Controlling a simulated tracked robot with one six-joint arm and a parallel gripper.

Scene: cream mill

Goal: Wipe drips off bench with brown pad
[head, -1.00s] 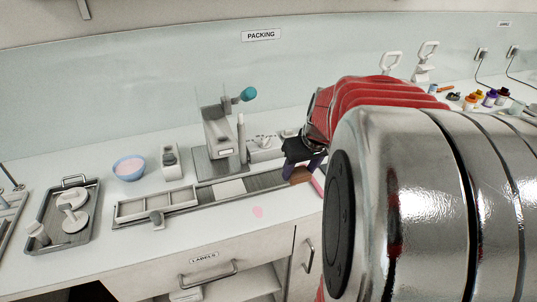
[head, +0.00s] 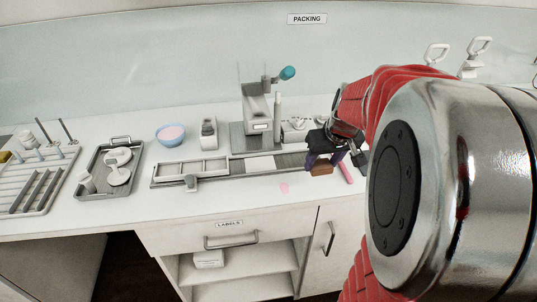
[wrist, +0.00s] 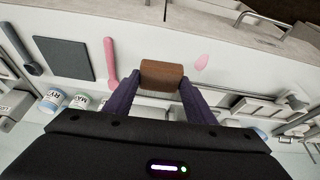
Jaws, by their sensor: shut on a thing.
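The brown pad (wrist: 162,74) is between the two purple fingers of my gripper (wrist: 158,88) in the wrist view. My gripper is shut on it. In the head view the pad (head: 322,168) shows just below my gripper (head: 324,162), above the bench (head: 222,205) near its front edge. I cannot tell whether the pad touches the bench. A pink drip (head: 284,188) lies on the bench to the left of the pad. The same drip (wrist: 202,61) shows to the right of the pad in the wrist view. Other drips are not clearly visible.
A pink-handled tool (wrist: 109,62) lies beside the pad. A grey rail with a divided tray (head: 203,168) runs behind the drip. A dispenser (head: 258,108), blue bowl (head: 171,134) and grey tray (head: 105,176) stand farther left. The bench front around the drip is clear.

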